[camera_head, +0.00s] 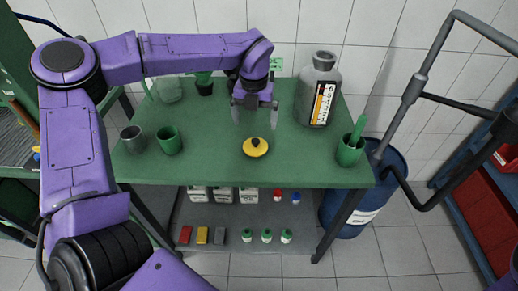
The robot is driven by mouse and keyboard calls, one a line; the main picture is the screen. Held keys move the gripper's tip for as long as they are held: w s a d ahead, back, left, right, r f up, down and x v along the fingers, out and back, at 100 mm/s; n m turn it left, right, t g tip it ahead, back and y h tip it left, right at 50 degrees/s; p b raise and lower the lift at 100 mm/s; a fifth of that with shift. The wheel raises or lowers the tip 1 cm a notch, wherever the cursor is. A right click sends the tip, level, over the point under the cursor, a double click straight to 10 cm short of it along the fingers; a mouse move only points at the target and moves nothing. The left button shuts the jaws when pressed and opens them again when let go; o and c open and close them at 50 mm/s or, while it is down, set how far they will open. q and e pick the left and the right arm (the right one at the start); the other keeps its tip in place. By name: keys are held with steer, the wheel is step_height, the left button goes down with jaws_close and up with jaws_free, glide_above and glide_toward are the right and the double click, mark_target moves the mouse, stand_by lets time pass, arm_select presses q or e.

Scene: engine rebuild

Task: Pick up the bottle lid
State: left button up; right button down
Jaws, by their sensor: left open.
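The fingers do not touch the lid in this view. A large grey bottle (318,90) with a black, white and orange label stands upright to the right of the gripper; its neck end is at the top. My right gripper is out of view.
Glassware (168,90) stands behind. A lower shelf (330,207) holds small bottles and blocks. A blue drum (375,190) stands right.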

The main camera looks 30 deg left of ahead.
mark_target(255, 141)
arm_select(q)
steer(key=f, duration=0.4)
steer(key=w+f+p, duration=0.1)
steer(key=f, duration=0.1)
steer(key=shift+a, duration=0.15)
steer(key=f+p, duration=0.1)
steer(key=f, duration=0.1)
steer(key=s+f, duration=0.1)
steer(key=shift+f+p, duration=0.35)
steer(key=shift+p, duration=0.05)
steer(key=shift+w+f, duration=0.1)
steer(key=shift+f, duration=0.3)
steer(key=shift+w+f, duration=0.2)
steer(key=shift+f, duration=0.05)
steer(key=shift+s+r, duration=0.1)
steer(key=c, duration=0.9)
steer(key=shift+o, duration=0.2)
